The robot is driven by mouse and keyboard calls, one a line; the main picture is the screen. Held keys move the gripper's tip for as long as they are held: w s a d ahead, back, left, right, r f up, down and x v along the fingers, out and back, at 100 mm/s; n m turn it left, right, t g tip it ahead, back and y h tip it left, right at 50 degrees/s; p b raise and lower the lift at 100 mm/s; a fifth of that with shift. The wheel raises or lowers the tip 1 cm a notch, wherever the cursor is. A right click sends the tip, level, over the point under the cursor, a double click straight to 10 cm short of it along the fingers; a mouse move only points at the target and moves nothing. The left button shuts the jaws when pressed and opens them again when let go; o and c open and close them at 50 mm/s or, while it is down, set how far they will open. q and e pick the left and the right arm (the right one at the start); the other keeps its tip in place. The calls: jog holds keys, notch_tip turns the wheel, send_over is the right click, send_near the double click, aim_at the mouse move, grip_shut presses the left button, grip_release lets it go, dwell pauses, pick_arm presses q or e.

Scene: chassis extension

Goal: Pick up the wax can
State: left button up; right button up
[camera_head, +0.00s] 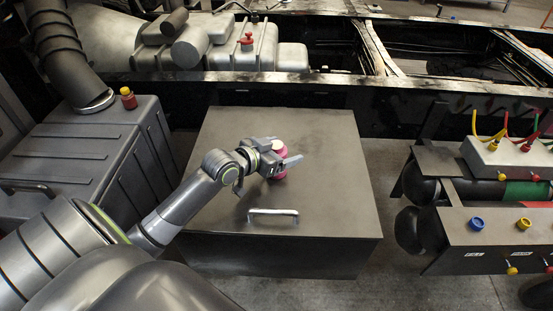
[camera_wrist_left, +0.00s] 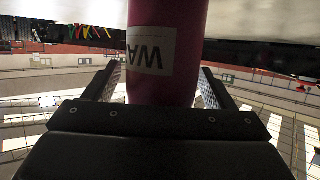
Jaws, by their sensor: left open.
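The wax can (camera_head: 279,173) is a small pink-red can with a pale top. It stands on the dark metal box, partly hidden behind my left gripper (camera_head: 291,171) in the head view. In the left wrist view the wax can (camera_wrist_left: 165,60) appears as a dark pink cylinder with a white label reading "WA". It sits between the two open fingers of my left gripper (camera_wrist_left: 158,85); I cannot tell whether either finger touches it. My right gripper is not in view.
The dark box (camera_head: 330,205) has a flat lid with a metal handle (camera_head: 272,213) in front of the can. A ribbed grey tank (camera_head: 85,150) stands at left. A panel with colored knobs and hoses (camera_head: 500,240) is at right. Chassis rails (camera_head: 400,85) run behind.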

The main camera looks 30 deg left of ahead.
pick_arm(q)
jog(key=shift+c, duration=0.4)
jog(key=c, duration=1)
jog(key=shift+r, duration=0.1)
jog(key=shift+c, duration=0.2)
